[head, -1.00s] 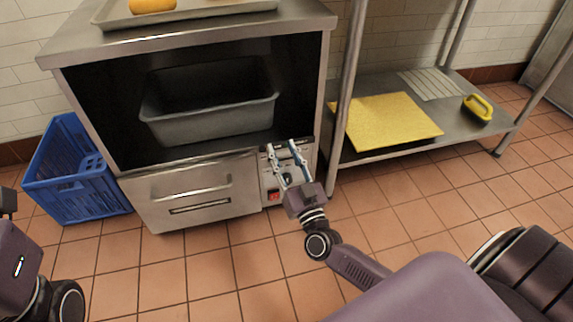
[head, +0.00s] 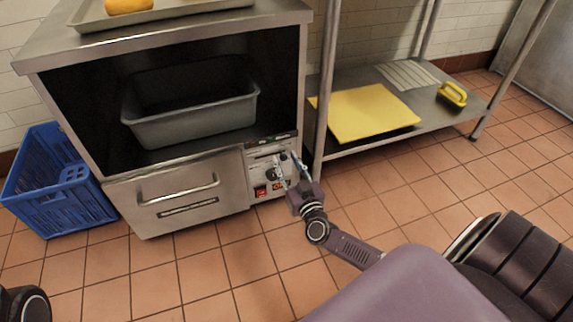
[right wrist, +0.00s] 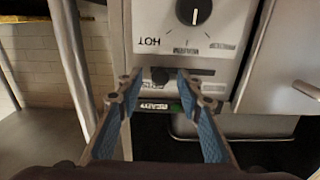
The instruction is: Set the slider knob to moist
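The slider knob (right wrist: 160,75) is a small black knob on the light control panel (right wrist: 222,75) of the steel warming cabinet (head: 128,190). In the right wrist view the panel appears upside down, and the knob shows between the two fingertips of my right gripper (right wrist: 160,82). That gripper (head: 287,160) is open, with a gap on both sides of the knob. The lettering beside the slider is too small to read, so I cannot tell which end is moist. My left gripper is out of view.
A round black dial (right wrist: 193,11) and a red switch (head: 260,191) share the panel. The steel shelf (head: 400,138) with a yellow board (head: 365,113) stands close on the right. A blue crate (head: 45,190) is at the left. The floor in front is clear.

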